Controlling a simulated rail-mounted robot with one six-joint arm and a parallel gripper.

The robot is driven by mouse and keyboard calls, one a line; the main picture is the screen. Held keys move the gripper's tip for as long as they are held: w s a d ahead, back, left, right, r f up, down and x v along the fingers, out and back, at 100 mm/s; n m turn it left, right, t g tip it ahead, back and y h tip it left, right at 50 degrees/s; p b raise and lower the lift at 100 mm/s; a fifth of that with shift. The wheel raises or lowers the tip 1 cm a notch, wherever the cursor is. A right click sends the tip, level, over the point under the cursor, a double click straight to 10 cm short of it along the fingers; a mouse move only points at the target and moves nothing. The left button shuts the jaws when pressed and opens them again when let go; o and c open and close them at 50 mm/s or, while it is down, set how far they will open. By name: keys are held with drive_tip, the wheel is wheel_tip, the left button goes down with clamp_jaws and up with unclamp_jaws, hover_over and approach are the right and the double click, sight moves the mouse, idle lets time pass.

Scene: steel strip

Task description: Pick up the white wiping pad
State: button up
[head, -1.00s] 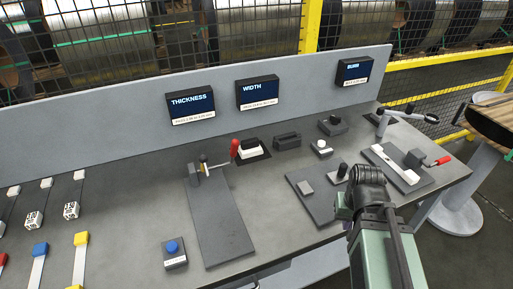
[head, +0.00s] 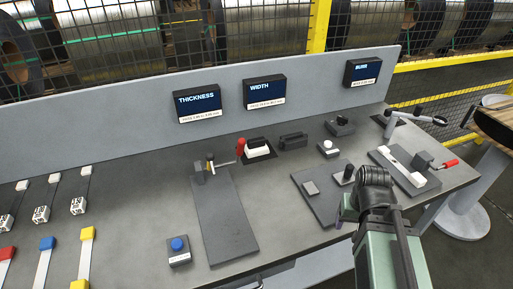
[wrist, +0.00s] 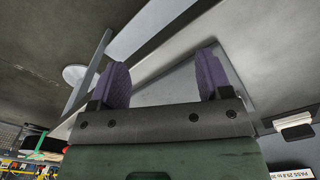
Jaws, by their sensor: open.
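A white block with a dark top (head: 257,150), probably the wiping pad, sits on a dark plate just right of a red handle, near the back of the grey bench in the head view. My gripper (wrist: 162,65) shows in the wrist view with its two purple fingers spread wide apart and nothing between them. In the head view my arm stands over the right part of the bench, right of and nearer than the white block. The fingertips are mostly hidden there.
A dark block (head: 293,141) and a white button (head: 328,148) stand right of the white block. A clamp fixture (head: 210,167) with a long plate (head: 224,220) lies left. A blue button (head: 178,245) is in front. A panel with displays (head: 197,102) stands behind.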

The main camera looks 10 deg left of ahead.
drive_tip(key=o, duration=0.5)
drive_tip(key=shift+n, duration=0.4)
drive_tip(key=a+r+p, duration=0.1)
drive_tip(key=w+a+r+p, duration=0.1)
drive_tip(key=a, duration=0.1)
drive_tip(key=shift+w+r, duration=0.2)
drive_tip(key=w+a+r+n+p, duration=0.1)
drive_tip(key=w+a+r+p, duration=0.1)
drive_tip(key=w+a, duration=0.45)
drive_tip(key=w+a+r+n+p, duration=0.1)
drive_tip(key=w+a+r+p, duration=0.2)
drive_tip(key=w+a, duration=0.3)
drive_tip(key=n+p, duration=0.2)
drive_tip(key=n, duration=0.1)
approach(256, 139)
drive_tip(key=shift+w+a+f, duration=0.25)
drive_tip(key=shift+w+f, duration=0.2)
drive_tip(key=shift+w, duration=0.1)
drive_tip(key=shift+s+d, duration=0.1)
drive_tip(key=shift+d, duration=0.1)
drive_tip(key=shift+s+f, duration=0.1)
drive_tip(key=shift+s, duration=0.05)
wheel_tip(256, 139, down, 5)
drive_tip(key=b, duration=0.5)
drive_tip(key=f+b, duration=0.6)
drive_tip(key=shift+s+d, duration=0.1)
drive_tip(key=shift+s, duration=0.15)
drive_tip(key=shift+r, duration=0.25)
drive_tip(key=c, duration=0.7)
